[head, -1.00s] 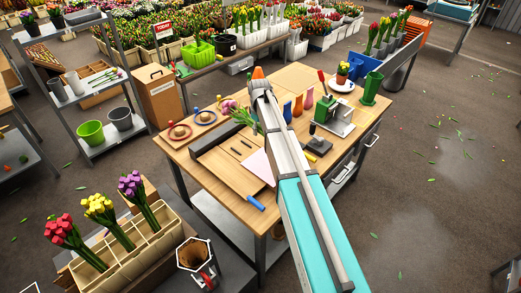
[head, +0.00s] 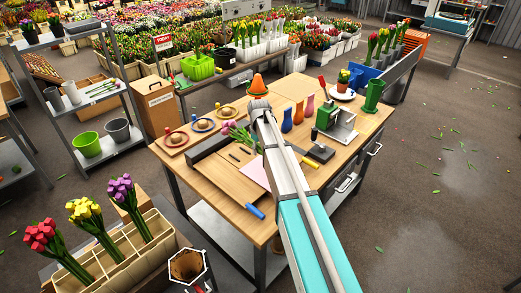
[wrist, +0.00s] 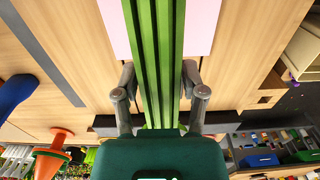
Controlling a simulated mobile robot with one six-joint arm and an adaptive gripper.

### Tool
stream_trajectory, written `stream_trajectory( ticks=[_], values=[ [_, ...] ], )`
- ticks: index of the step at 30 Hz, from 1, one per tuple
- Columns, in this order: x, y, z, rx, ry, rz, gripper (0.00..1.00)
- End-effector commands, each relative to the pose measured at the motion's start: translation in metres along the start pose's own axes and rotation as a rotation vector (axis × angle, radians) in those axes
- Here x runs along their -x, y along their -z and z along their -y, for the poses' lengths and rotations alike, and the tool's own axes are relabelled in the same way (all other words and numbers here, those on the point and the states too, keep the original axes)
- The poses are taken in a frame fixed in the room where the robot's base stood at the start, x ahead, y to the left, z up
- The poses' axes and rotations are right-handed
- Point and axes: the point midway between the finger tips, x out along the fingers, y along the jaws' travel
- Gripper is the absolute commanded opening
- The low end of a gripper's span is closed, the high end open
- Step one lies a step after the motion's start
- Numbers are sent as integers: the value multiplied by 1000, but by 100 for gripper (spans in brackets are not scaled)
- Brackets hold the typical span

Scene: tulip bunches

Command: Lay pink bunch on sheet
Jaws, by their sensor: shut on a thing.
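The pink bunch (head: 228,127) has pink heads at the left and green stems running right, behind my arm, in the head view. In the wrist view its green stems (wrist: 152,40) run upright between the fingers of my gripper (wrist: 160,92), which is shut on them. The pale pink sheet (head: 252,174) lies flat on the bench, partly hidden by my arm. In the wrist view the sheet (wrist: 203,28) shows on both sides of the stems, beneath them. The gap between bunch and sheet is hard to judge. The flower heads are outside the wrist view.
The wooden bench (head: 205,172) also bears an orange cone (head: 257,83), coloured vases (head: 298,110), a green press (head: 336,122), a blue-handled tool (head: 255,211) and several round dishes (head: 202,125). A divided crate (head: 128,262) holds red, yellow and purple bunches at the front left.

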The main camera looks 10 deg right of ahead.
Motion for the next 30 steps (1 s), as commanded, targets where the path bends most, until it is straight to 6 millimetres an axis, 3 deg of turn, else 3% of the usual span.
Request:
stream_trajectory(
  ticks=[11,30],
  values=[
    [-7,0,0,1,0,0,0],
    [-49,1,1,2,0,0,0]
  ],
)
